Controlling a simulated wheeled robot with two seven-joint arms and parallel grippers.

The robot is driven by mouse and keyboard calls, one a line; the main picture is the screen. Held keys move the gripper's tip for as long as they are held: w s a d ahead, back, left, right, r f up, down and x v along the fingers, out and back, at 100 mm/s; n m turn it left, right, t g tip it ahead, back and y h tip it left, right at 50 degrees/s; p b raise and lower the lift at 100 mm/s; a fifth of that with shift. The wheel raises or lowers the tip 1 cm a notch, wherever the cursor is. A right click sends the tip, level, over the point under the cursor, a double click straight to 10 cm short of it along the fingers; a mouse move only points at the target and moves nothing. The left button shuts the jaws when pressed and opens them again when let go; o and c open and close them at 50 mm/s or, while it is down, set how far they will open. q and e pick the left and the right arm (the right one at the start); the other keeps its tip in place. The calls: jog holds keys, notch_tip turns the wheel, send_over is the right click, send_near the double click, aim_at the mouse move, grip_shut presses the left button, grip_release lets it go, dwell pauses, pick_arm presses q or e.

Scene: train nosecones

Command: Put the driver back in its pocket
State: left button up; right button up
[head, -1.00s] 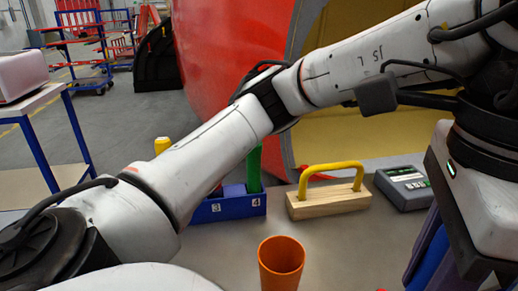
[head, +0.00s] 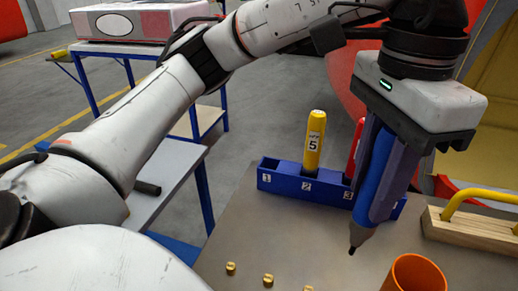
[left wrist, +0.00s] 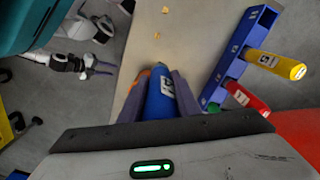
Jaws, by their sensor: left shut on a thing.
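The blue driver (head: 378,178) is held between the purple fingers of my left gripper (head: 376,200), which is shut on it. Its dark tip points down, above the table and in front of the rack. The driver also shows in the left wrist view (left wrist: 160,98). The blue rack (head: 268,182) has numbered pockets. Pocket 1 looks empty, a yellow driver (head: 314,140) marked 5 stands in pocket 2, and a red driver (head: 353,150) stands at pocket 3. The gripper hides most of pocket 4. My right gripper (left wrist: 102,68) appears small, open and empty in the left wrist view.
An orange cup (head: 417,272) stands at the front right, close to the held driver. A wooden block with a yellow handle (head: 470,200) lies at the right. Several small brass pieces (head: 268,280) lie near the front. The table left of the cup is mostly clear.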

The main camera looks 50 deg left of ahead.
pick_arm(q)
jog(key=w+a+f+n+p, duration=0.1)
jog(key=w+a+n, duration=0.35)
jog(key=a, duration=0.45)
jog(key=w+a+n+p, duration=0.25)
jog(key=a+n, duration=0.35)
jog(key=a, duration=0.3)
jog(key=w+a+f+n+p, duration=0.1)
jog(key=w+a+n, duration=0.35)
jog(key=a, duration=0.55)
notch_tip(320, 180, down, 10)
jog(key=shift+s+r+n, duration=0.25)
jog(key=shift+n, duration=0.05)
jog(key=shift+f+b, duration=0.1)
jog(key=shift+b, duration=0.2)
jog(key=o, duration=0.7)
jog(key=shift+f, duration=0.1)
jog(key=o, duration=0.4)
